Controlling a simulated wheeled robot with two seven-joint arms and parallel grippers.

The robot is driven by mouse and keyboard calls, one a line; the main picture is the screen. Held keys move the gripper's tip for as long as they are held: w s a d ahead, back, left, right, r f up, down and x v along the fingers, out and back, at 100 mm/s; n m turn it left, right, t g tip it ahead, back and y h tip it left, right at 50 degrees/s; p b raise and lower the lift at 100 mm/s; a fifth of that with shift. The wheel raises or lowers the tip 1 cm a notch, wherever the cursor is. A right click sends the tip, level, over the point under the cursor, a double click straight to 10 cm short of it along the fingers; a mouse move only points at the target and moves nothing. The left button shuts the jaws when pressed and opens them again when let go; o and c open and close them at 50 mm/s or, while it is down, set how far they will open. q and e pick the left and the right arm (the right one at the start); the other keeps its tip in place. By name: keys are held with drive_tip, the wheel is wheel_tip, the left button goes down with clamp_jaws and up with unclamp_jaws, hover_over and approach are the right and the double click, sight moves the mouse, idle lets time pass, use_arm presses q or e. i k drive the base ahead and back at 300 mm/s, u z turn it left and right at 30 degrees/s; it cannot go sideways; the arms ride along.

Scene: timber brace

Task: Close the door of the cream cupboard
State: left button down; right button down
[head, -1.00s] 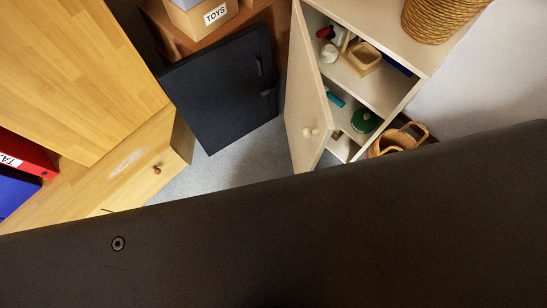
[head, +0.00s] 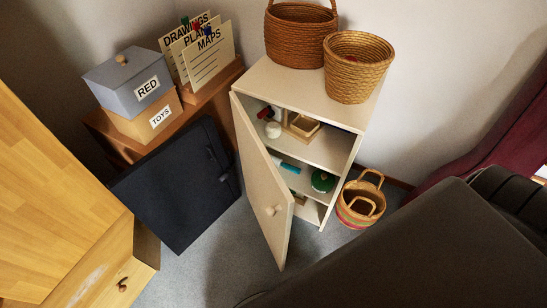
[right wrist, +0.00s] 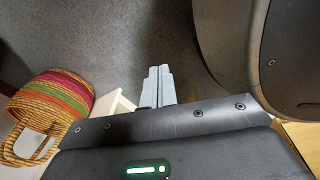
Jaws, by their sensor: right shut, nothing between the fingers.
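The cream cupboard (head: 318,98) stands against the wall in the middle of the head view. Its door (head: 258,175) is hinged on the left and stands wide open, with a round knob (head: 270,211) low on it. Shelves inside hold small items, among them a green round thing (head: 322,181) and a wooden tray (head: 304,124). My right gripper (right wrist: 158,72) shows only in the right wrist view. It is shut and empty above the grey floor. A pale corner (right wrist: 112,106), perhaps part of the cupboard, is beside it on the left. My left gripper is not in view.
Wicker baskets (head: 357,66) stand on the cupboard, and a striped basket (head: 360,200) is on the floor to its right, also in the right wrist view (right wrist: 52,107). A dark panel (head: 180,185) leans left of the door. A wooden drawer unit (head: 105,275) is at lower left.

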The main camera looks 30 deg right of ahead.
sight(271, 199)
drive_tip(key=z, duration=0.7)
